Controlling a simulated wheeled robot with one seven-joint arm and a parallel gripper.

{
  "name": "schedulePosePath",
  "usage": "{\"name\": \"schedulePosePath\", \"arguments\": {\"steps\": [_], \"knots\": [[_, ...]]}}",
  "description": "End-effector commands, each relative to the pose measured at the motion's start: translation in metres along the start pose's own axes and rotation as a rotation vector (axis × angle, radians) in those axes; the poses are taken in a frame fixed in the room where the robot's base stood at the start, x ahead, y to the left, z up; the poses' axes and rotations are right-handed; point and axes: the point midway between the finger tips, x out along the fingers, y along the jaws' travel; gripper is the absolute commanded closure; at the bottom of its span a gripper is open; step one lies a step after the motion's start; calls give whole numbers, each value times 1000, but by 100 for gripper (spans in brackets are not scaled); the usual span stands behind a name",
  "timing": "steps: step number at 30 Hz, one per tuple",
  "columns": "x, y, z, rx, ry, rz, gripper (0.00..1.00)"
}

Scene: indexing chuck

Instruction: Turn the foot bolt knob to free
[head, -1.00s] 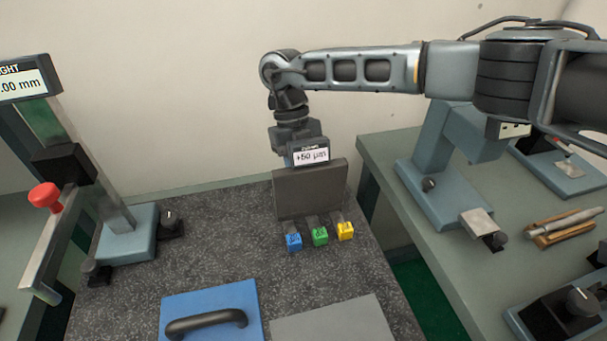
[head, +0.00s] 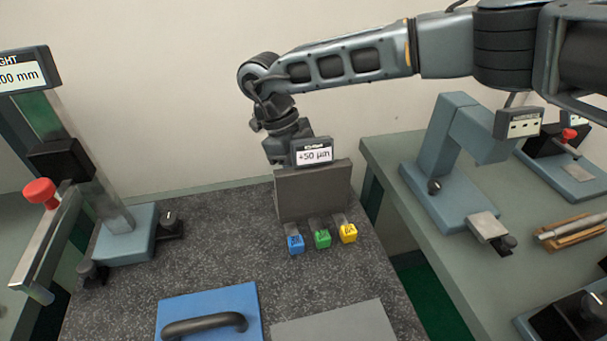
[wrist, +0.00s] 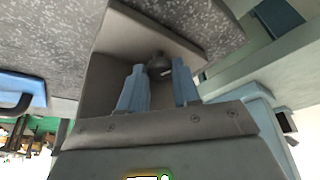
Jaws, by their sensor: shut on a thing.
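In the wrist view my gripper (wrist: 159,84) has its two blue-grey fingers on either side of a small dark round knob (wrist: 158,64), which has a light mark on its lower right edge. The knob sits close against the grey upright block and appears to be the foot bolt knob. In the head view my arm reaches down behind the grey block (head: 312,190). The setting of the knob cannot be read.
Blue, green and yellow tagged pieces (head: 322,238) stand before the block on the speckled plate (head: 225,240). A height gauge with a red knob (head: 40,192) stands left. A blue plate with a black handle (head: 205,325) lies in front. A side bench (head: 400,165) is right.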

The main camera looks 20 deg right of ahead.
Motion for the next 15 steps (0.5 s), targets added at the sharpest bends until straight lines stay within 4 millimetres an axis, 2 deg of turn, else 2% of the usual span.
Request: {"name": "schedulePosePath", "arguments": {"steps": [12, 13, 15], "knots": [[-1, 0, 0, -5, -2, -3, 99], [-1, 0, 0, -5, -2, -3, 67], [0, 0, 0, -5, -2, -3, 60]]}}
